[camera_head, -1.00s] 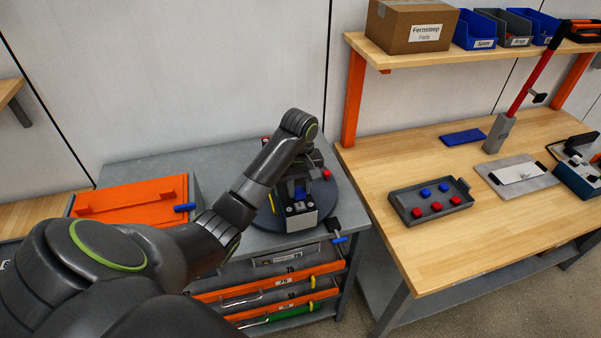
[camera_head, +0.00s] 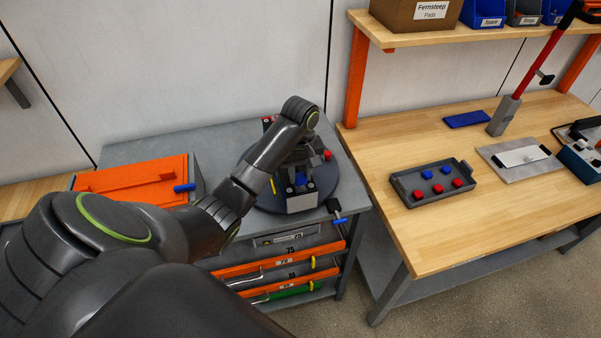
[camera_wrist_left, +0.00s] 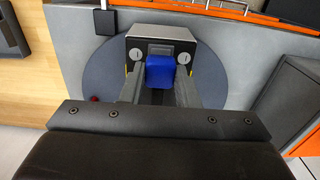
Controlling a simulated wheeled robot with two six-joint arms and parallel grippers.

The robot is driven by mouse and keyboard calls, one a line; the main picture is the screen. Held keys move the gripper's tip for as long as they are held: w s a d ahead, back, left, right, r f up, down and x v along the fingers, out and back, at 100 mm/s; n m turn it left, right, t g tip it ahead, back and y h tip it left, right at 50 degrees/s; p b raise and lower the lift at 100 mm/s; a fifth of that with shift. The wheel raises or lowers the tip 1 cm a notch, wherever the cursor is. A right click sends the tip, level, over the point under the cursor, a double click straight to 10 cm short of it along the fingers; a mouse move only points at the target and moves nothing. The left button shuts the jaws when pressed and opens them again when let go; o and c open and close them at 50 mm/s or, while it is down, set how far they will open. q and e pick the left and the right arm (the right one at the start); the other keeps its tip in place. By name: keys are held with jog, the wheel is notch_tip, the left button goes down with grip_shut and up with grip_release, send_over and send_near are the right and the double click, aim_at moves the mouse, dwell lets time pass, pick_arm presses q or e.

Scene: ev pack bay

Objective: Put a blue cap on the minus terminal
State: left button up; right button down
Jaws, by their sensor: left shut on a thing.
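My left gripper (camera_head: 299,174) is over the grey module on the round turntable, its fingers pointing down. In the left wrist view, the fingers (camera_wrist_left: 160,88) are shut on a blue cap (camera_wrist_left: 161,72). The cap overlaps the near edge of the grey module (camera_wrist_left: 160,42), between two round screw-like discs on its face. The module also shows in the head view (camera_head: 302,202). I cannot tell whether the cap touches anything below it. The minus terminal cannot be made out; the gripper and cap cover part of the module. My right gripper is not in view.
The turntable (camera_head: 328,191) stands on a grey bench, with a red cap (camera_head: 327,155) at the module's right side. On the wooden bench, a dark tray (camera_head: 408,198) holds two blue and several red caps. An orange case (camera_head: 135,182) lies left.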

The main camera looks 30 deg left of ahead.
pick_arm(q)
jog(key=shift+r, duration=0.1)
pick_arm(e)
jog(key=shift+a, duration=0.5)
pick_arm(q)
jog(key=shift+f, duration=0.2)
jog(key=shift+f, duration=0.15)
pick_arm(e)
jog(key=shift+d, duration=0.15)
pick_arm(q)
jog(key=shift+d+f, duration=0.1)
jog(key=shift+f, duration=0.05)
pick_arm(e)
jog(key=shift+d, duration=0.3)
pick_arm(q)
jog(key=shift+s+f, duration=0.15)
jog(key=shift+f, duration=0.2)
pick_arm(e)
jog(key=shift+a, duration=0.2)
